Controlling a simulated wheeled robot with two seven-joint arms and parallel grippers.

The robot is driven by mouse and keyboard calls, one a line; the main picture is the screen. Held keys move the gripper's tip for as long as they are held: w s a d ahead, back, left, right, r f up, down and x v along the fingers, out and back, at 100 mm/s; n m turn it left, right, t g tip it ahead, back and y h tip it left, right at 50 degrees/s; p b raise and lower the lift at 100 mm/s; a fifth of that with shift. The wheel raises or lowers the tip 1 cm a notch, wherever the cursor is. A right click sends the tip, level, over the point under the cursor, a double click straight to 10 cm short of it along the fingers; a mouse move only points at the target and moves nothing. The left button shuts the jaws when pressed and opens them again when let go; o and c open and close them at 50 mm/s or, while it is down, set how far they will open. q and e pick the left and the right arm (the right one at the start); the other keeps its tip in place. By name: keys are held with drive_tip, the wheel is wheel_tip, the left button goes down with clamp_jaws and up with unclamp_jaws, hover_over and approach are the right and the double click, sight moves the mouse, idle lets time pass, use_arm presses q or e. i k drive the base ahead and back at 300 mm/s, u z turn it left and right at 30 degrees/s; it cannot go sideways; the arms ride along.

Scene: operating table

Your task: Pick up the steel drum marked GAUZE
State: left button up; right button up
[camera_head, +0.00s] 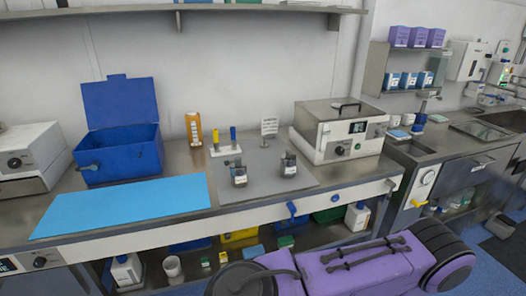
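No marking that reads GAUZE can be made out in the head view. Two small dark, metallic-looking containers with pale labels stand on a grey mat (262,193) on the worktop: a left container (239,177) and a right container (288,166). Their labels are too small to read, so I cannot tell whether either is the steel drum. Neither my left nor my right gripper is in view.
An open blue box (120,155) and a light blue sheet (130,207) lie left on the worktop. An orange container (194,130) stands behind. A white-and-steel device (338,140) stands right of the mat. Bottles and bins fill the shelf below.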

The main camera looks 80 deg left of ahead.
sight(288, 167)
drive_tip(key=u, duration=1.4)
